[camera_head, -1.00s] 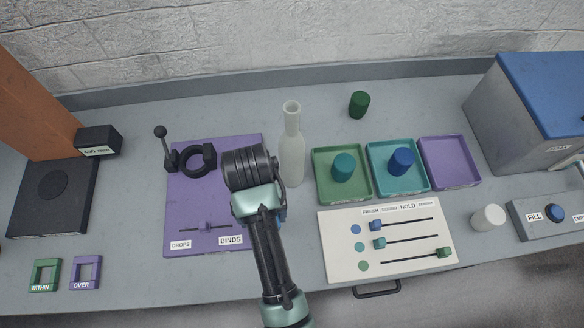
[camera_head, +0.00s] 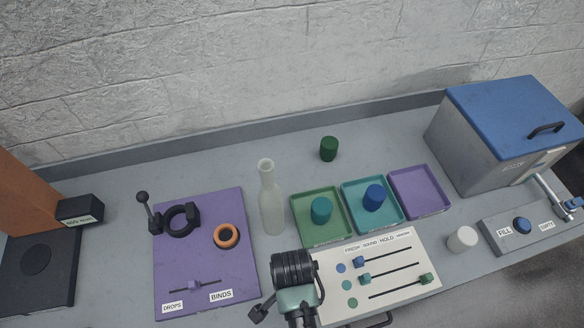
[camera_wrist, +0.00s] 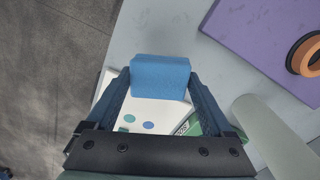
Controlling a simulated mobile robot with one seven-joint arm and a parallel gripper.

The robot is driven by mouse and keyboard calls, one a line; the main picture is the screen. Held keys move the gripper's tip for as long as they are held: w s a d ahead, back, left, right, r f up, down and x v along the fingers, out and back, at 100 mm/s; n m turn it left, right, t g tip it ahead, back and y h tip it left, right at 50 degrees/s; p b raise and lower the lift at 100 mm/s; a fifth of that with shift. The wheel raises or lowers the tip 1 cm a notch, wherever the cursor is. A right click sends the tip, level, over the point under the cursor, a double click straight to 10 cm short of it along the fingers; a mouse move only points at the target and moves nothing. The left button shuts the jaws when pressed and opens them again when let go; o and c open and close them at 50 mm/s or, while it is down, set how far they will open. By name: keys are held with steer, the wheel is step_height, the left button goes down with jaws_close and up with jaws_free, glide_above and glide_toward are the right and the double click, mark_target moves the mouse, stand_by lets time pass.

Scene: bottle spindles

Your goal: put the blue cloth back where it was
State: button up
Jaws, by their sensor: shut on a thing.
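My gripper (camera_wrist: 158,88) is shut on a blue block-shaped thing (camera_wrist: 161,70), which I take to be the folded blue cloth. It shows between the two fingertips in the wrist view, above the bench and partly over the white slider panel. In the head view my wrist (camera_head: 293,272) is at the bottom middle, by the left edge of the white slider panel (camera_head: 340,303). The fingers and the cloth are hidden there.
The purple board (camera_head: 212,262) with an orange ring (camera_head: 227,236) and a black clamp (camera_head: 181,219) lies left. A pale bottle (camera_head: 270,203) stands behind my wrist. Green (camera_head: 338,232), teal (camera_head: 391,222) and purple (camera_head: 420,190) trays are right. The bench's back left is clear.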

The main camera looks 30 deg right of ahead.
steer(key=shift+f, duration=2.3)
steer(key=shift+f, duration=0.1)
steer(key=o, duration=1.1)
steer(key=shift+c, duration=0.2)
step_height(320, 180, up, 12)
steer(key=shift+r, duration=0.15)
